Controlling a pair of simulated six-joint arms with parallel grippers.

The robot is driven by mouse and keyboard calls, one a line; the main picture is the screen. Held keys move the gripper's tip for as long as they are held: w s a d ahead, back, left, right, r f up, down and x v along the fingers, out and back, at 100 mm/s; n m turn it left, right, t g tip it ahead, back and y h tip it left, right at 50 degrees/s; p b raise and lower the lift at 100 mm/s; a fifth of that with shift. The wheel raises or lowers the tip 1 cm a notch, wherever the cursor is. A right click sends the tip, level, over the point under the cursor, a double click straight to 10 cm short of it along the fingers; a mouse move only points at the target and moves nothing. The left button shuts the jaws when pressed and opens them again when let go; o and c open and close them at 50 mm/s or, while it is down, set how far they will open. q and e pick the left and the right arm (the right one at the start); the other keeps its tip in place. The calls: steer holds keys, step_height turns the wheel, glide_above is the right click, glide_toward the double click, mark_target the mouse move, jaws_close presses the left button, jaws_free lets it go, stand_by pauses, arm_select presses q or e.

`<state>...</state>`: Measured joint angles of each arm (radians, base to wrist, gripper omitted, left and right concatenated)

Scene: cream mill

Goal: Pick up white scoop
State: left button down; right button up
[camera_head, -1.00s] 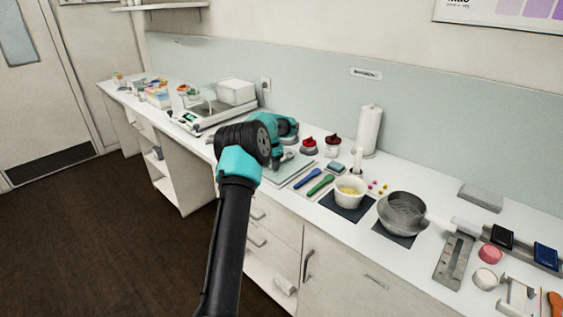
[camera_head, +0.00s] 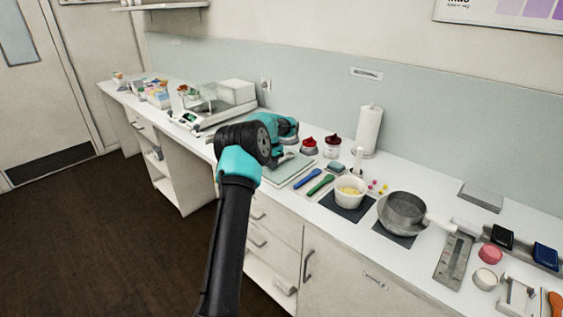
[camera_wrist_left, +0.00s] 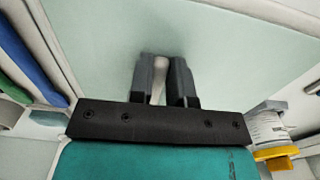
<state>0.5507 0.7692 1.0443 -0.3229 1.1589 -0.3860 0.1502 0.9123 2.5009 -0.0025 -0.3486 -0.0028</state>
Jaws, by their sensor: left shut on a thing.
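My left gripper (camera_head: 280,160) is over the pale green mat (camera_head: 284,174) on the counter, partly hidden by my own wrist. In the left wrist view its two dark fingers (camera_wrist_left: 167,82) are closed on a narrow white piece, which I take to be the white scoop (camera_wrist_left: 158,67). Only a short part of the scoop shows between the fingers; the rest is hidden. In the head view my arm hides the scoop. I cannot tell whether it touches the mat (camera_wrist_left: 200,30). My right gripper is not in view.
Blue (camera_head: 306,178) and green (camera_head: 321,184) spatulas lie right of the mat. Beyond them are a white bowl (camera_head: 350,198) and a grey pan (camera_head: 403,220). Red-topped jars (camera_head: 332,148) and a paper roll (camera_head: 368,130) stand behind. A balance (camera_head: 205,114) stands left.

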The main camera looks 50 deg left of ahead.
arm_select(q)
steer(key=shift+r, duration=0.1)
steer(key=shift+r, duration=1.55)
steer(key=shift+s+d+r, duration=0.1)
steer(key=shift+d+r, duration=0.05)
steer(key=shift+r, duration=0.05)
steer(key=s+d, duration=0.3)
steer(key=d, duration=0.1)
steer(key=s+d+r, duration=0.1)
steer(key=s+d, duration=0.2)
steer(key=d, duration=0.1)
steer(key=s+d, duration=0.4)
steer(key=shift+s+r, duration=0.1)
steer(key=shift+r, duration=0.05)
